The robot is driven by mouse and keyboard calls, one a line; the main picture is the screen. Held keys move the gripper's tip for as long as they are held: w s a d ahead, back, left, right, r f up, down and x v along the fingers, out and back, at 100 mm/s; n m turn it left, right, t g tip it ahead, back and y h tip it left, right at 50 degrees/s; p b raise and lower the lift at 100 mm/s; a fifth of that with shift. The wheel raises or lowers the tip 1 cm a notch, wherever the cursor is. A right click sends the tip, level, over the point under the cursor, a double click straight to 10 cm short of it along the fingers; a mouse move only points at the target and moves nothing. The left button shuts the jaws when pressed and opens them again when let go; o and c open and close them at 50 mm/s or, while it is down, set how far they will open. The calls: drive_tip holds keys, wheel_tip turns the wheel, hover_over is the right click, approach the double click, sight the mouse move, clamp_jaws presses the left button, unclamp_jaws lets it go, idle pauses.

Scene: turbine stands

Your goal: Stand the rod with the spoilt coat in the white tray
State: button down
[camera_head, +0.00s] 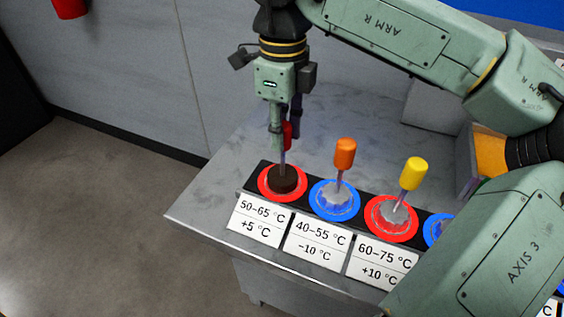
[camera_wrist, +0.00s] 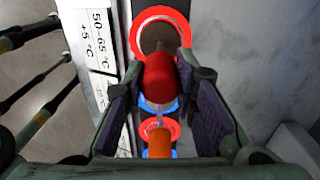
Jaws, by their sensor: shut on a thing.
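A rod with a red handle (camera_head: 287,134) stands at the first station, above a dark brown disc (camera_head: 284,181) in a red ring. The red handle (camera_wrist: 160,82) is between my fingers in the wrist view, with the brown disc (camera_wrist: 160,40) beyond it. My gripper (camera_head: 284,128) is shut on this handle, and the rod looks about upright. A rod with an orange handle (camera_head: 344,154) stands in a blue ring, and one with a yellow handle (camera_head: 413,174) in a red ring; both have pale grey material at the base. I see no white tray.
White labels (camera_head: 258,220) reading 50–65, 40–55 and 60–75 °C line the front of the black rack (camera_head: 251,178). The grey bench (camera_head: 210,207) is bare at the left. My arm covers the right side. An orange surface (camera_head: 490,150) shows behind it.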

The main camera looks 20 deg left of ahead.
drive_tip(key=shift+r+p, duration=0.5)
drive_tip(key=shift+r, duration=0.2)
idle(0.5)
drive_tip(key=shift+r+p, duration=0.6)
drive_tip(key=shift+r, duration=0.2)
